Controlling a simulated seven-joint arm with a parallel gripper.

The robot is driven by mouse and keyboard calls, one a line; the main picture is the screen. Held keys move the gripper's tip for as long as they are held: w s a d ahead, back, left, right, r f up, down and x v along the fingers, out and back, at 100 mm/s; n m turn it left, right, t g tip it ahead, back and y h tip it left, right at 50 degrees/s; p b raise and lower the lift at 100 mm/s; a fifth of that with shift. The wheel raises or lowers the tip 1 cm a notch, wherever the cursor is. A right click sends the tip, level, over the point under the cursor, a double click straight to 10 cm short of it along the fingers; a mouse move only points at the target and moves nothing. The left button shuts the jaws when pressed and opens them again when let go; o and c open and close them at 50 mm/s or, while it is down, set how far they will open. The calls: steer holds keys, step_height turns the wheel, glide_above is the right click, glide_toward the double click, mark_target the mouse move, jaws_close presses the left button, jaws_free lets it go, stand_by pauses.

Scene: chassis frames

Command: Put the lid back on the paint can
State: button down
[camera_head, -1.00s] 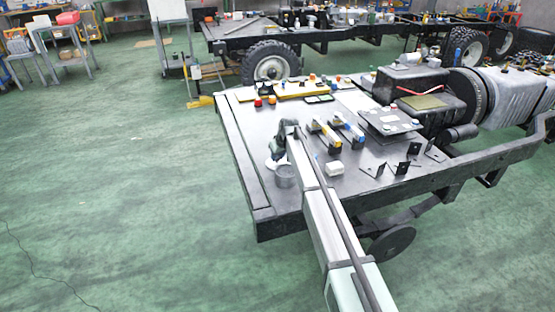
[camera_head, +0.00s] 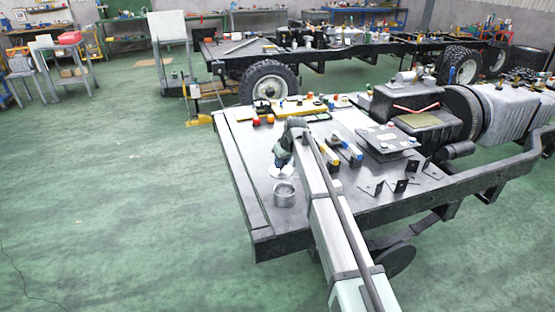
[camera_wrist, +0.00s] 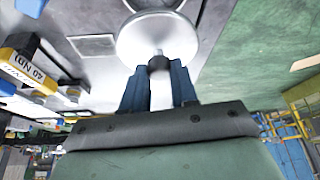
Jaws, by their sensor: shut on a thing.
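The paint can (camera_head: 284,195) is a small grey metal can standing upright and open near the front left of the metal bench top. My gripper (camera_head: 282,160) is just beyond it, pointing down. In the wrist view, my gripper's blue fingers (camera_wrist: 158,72) are shut on the dark knob of the lid, a round silvery disc (camera_wrist: 150,38). In the head view, the lid (camera_head: 281,172) shows as a pale disc just behind the can's far rim, apart from the can's opening. Its exact height above the bench cannot be told.
Yellow and blue tools (camera_head: 350,152), a dark plate (camera_head: 388,140) and black brackets (camera_head: 400,185) lie right of my arm. Red and orange caps (camera_head: 263,121) and a yellow strip stand at the back. The bench (camera_head: 245,170) is clear left of the can.

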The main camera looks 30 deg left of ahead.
steer(key=shift+s+d+f, duration=0.5)
steer(key=shift+f, duration=0.4)
steer(key=shift+s+d+f, duration=0.5)
steer(key=shift+f, duration=0.4)
steer(key=shift+s+d+f, duration=0.5)
steer(key=shift+f, duration=0.4)
steer(key=shift+f, duration=0.2)
stand_by(0.4)
steer(key=shift+c, duration=1.6)
jaws_free()
steer(key=shift+r, duration=0.2)
step_height(320, 180, up, 7)
steer(key=shift+f, duration=0.2)
stand_by(0.3)
